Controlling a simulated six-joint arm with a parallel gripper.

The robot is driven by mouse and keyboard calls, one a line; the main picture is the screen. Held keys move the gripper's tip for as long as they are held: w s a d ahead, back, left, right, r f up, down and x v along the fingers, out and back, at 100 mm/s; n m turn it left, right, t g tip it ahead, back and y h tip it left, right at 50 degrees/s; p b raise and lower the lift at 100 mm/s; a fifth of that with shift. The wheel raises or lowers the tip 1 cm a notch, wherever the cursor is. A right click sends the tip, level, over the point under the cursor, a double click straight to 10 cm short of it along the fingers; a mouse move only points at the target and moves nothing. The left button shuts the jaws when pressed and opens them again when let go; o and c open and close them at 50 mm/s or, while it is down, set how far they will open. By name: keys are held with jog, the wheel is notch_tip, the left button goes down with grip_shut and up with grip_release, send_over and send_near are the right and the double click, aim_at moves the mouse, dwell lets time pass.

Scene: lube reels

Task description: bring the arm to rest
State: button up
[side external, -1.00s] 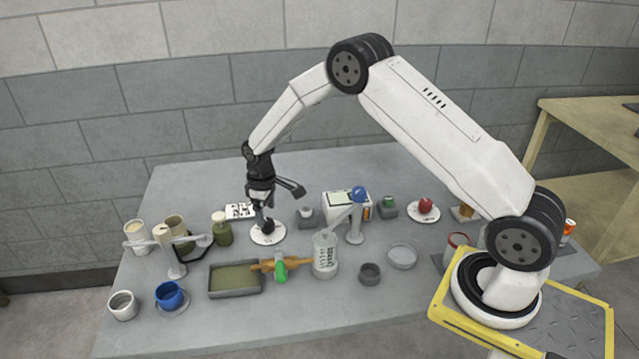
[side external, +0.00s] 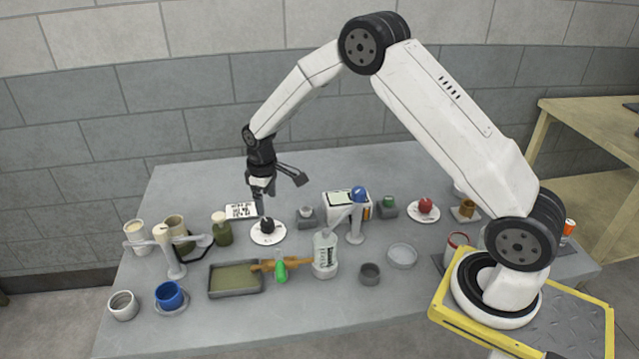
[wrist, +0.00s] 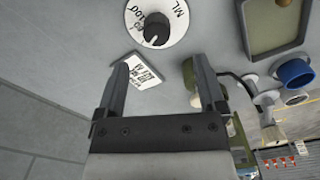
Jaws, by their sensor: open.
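My gripper (side external: 260,201) hangs from the arm over the back left of the grey table, fingers pointing down. In the wrist view my gripper (wrist: 162,85) is open, with nothing between its two fingers. Below and just in front of it, a dark round knob-like thing (side external: 267,226) sits on a white dish (side external: 268,238) with lettering. The dish also shows at the top of the wrist view (wrist: 172,28). My fingers are apart from both. A white printed card (side external: 241,211) lies flat beside the dish, and it shows past the fingertips in the wrist view (wrist: 143,72).
An olive jar (side external: 222,232) and a white stand (side external: 170,252) are left of the dish. A shallow tray (side external: 235,291), a clear bottle (side external: 325,256) and a blue cup (side external: 169,294) stand nearer the front. The back left of the table (side external: 195,185) is clear.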

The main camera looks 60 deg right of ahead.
jog(key=s+a+r+m+t, duration=0.1)
jog(key=s+r, duration=0.3)
jog(key=s, duration=0.7)
jog(key=s+a+r+m+t, duration=0.1)
jog(key=s+a+r+m, duration=0.1)
jog(key=s, duration=1)
notch_tip(320, 180, up, 3)
jog(key=shift+s+a+f+m, duration=0.15)
jog(key=shift+s+a+m, duration=0.15)
jog(key=shift+a+m, duration=0.15)
